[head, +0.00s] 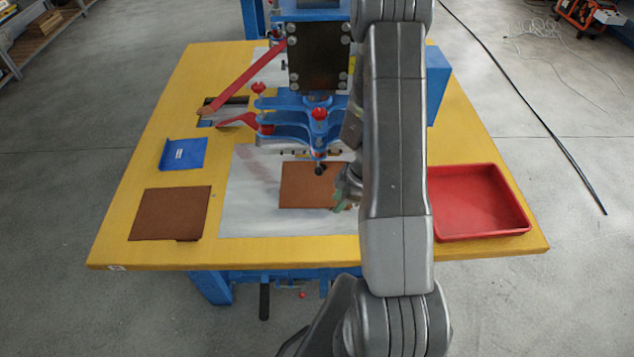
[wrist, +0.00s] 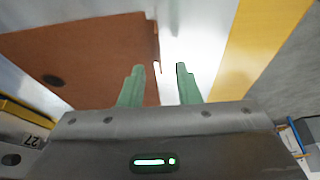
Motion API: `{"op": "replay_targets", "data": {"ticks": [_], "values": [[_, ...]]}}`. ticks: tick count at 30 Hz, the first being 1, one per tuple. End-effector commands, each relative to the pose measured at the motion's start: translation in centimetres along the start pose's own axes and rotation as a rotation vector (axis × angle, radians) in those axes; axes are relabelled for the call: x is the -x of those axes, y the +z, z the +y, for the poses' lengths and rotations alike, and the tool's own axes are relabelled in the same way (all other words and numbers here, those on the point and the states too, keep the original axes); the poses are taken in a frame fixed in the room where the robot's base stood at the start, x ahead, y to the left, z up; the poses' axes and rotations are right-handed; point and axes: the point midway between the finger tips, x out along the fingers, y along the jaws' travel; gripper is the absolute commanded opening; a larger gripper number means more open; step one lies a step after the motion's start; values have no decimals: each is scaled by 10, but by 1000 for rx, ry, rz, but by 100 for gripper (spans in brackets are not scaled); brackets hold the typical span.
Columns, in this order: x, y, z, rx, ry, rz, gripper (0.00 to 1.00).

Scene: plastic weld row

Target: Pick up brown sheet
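A flat brown sheet (head: 308,187) lies on the pale plate under the blue press in the head view. It fills the upper left of the wrist view (wrist: 85,55), with a dark round spot on it. My gripper (head: 345,193) is at its right edge in the head view, partly hidden by my arm. In the wrist view the two green fingers of my gripper (wrist: 160,68) are apart, and the sheet's edge shows in the gap between them. I cannot tell whether a finger touches the sheet. A second brown sheet (head: 170,213) lies at the table's left.
The blue press (head: 318,70) with red-knobbed clamps (head: 319,114) stands over the pale plate (head: 250,215). A red tray (head: 480,232), seemingly empty, is at the right of the yellow table (head: 120,230). A blue piece (head: 184,153) lies at left.

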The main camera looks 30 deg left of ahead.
Motion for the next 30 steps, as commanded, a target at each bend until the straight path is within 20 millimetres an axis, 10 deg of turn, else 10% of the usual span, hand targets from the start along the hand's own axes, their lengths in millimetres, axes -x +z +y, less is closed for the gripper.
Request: {"op": "replay_targets", "data": {"ticks": [15, 20, 30], "values": [[-20, 0, 0, 1, 1, 1, 30], [-20, 0, 0, 0, 1, 1, 0], [-20, 0, 0, 0, 1, 1, 0]]}}
